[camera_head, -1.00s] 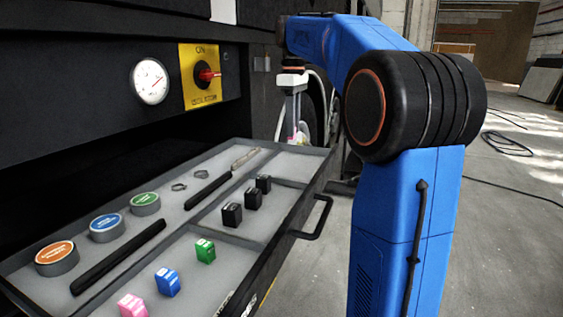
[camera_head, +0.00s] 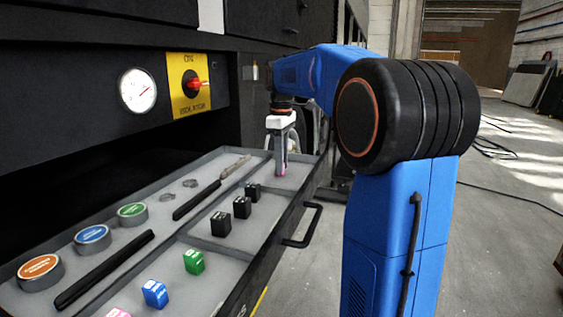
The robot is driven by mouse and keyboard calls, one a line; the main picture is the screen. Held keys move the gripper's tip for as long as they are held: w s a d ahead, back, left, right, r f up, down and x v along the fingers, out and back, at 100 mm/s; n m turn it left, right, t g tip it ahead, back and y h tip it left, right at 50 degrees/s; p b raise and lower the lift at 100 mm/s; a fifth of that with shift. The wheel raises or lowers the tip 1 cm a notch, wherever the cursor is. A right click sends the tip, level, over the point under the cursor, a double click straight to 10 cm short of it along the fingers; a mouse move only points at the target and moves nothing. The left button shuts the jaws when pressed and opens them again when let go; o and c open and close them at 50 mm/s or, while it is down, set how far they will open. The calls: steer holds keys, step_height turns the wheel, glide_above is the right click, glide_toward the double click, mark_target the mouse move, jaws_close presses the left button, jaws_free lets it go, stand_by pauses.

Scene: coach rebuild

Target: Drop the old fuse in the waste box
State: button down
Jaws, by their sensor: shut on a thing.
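My gripper (camera_head: 281,168) hangs pointing down over the far compartment of the open drawer (camera_head: 268,234). It is shut on a small pinkish thing, probably the old fuse (camera_head: 281,173), which shows only in part between the fingers. I cannot tell how high it is above the drawer floor. Green (camera_head: 194,261), blue (camera_head: 155,293) and pink (camera_head: 118,313) fuses stand in the near compartment, the pink one cut off by the picture's edge. I see no thing that is clearly a waste box.
Three black blocks (camera_head: 242,207) stand in the drawer's middle compartment. Round tins (camera_head: 92,238) and dark bars (camera_head: 105,269) lie to the left. The drawer handle (camera_head: 304,230) sticks out to the right. A brown edge (camera_head: 560,257) shows at far right. The floor between is mostly clear.

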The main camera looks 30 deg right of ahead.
steer(key=shift+f, duration=0.15)
steer(key=c, duration=1.5)
jaws_free()
steer(key=shift+c, duration=0.2)
step_height(320, 180, up, 12)
